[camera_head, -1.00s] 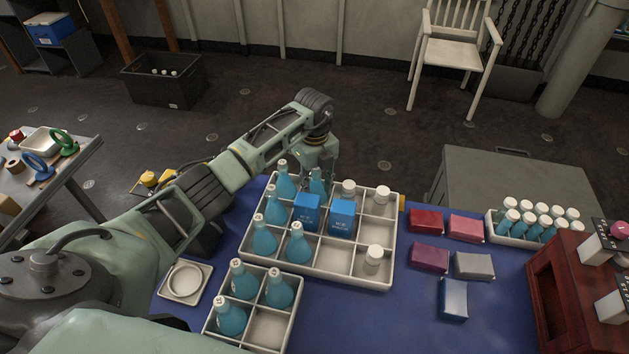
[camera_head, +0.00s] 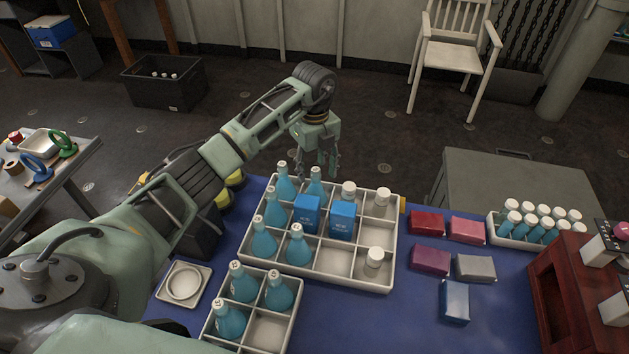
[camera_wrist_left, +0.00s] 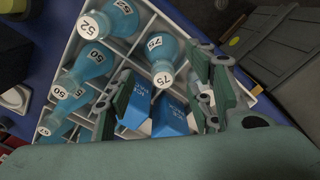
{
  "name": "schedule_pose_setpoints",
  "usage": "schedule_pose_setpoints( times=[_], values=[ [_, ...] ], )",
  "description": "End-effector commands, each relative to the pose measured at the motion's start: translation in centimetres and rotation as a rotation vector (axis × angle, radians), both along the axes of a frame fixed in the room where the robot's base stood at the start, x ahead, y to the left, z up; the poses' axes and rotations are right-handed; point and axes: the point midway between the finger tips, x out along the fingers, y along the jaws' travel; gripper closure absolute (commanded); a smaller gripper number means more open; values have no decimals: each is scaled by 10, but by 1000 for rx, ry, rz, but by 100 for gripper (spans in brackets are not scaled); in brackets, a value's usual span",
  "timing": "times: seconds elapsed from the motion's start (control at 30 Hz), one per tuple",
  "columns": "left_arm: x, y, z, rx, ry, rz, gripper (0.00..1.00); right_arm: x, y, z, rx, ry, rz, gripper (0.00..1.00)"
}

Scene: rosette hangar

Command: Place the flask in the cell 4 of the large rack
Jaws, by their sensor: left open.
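The large white rack (camera_head: 312,275) stands on the blue table. It holds several blue flasks, two blue boxes and white-capped jars. One flask (camera_head: 315,184) stands upright in the back row, second from left; the wrist view shows a flask labelled 75 (camera_wrist_left: 163,62). My left gripper (camera_head: 328,172) is open and empty, raised just behind and above this back row. In the wrist view its fingers (camera_wrist_left: 165,95) are spread either side of the 75 flask's outline. I see no cell numbers on the rack. My right gripper is not in view.
A smaller white rack (camera_head: 248,343) in front holds 3 blue flasks and an empty front-right cell. A white square dish (camera_head: 184,283) lies left. Coloured boxes (camera_head: 430,258), a tray of vials (camera_head: 521,240) and a dark red cabinet (camera_head: 560,285) stand right.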

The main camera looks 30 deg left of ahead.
Motion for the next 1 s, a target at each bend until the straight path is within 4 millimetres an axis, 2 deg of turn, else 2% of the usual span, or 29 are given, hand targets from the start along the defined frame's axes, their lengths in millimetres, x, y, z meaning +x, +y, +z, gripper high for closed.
schedule_pose_setpoints(
  times=[0.13, 0.33, 0.5, 1.0],
  values=[
    [1, 0, 30, 1, -4, 0, 51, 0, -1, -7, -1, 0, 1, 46],
    [0, 0, 53, 1, 1, 1, 51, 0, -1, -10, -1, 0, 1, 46],
    [0, 0, 59, 1, 1, 0, 51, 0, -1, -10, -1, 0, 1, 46],
    [0, 0, 58, 0, 1, 0, 51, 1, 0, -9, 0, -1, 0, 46]
  ],
)
